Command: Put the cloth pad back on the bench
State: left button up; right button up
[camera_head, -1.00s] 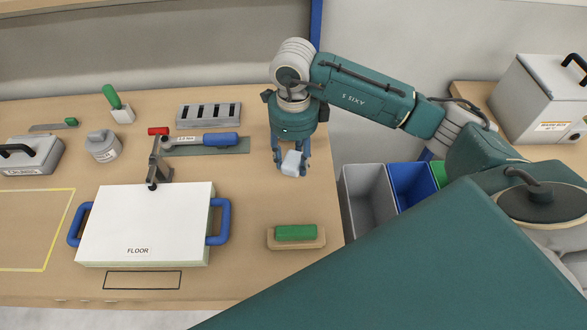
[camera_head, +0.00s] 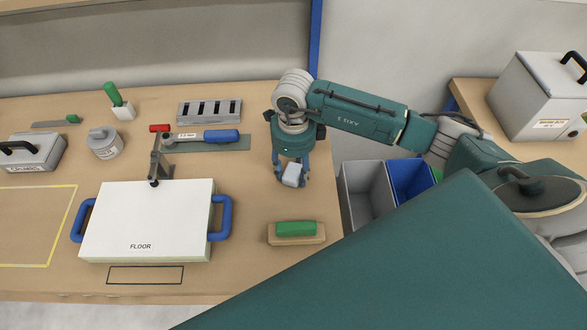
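The cloth pad (camera_head: 293,174) is a small pale grey-white block. It sits between the fingers of my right gripper (camera_head: 292,180), which is shut on it at the right end of the bench (camera_head: 262,205). The pad is over or on the bench top; I cannot tell whether it touches the wood. My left gripper is not in view.
A green-topped wooden block (camera_head: 296,232) lies in front of the gripper. The FLOOR panel (camera_head: 148,220) with blue handles is to the left. A slotted grey rack (camera_head: 209,111) is behind left. Grey (camera_head: 365,195) and blue bins (camera_head: 410,183) stand beyond the bench's right edge.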

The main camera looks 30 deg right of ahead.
aim_at(293, 170)
jog(key=shift+o, duration=0.9)
jog(key=shift+r, duration=0.1)
jog(key=shift+r+p, duration=0.2)
jog(key=shift+p, duration=0.1)
notch_tip(293, 170, up, 12)
jog(key=b, duration=0.2)
jog(key=shift+b, duration=0.4)
jog(key=shift+f, duration=0.1)
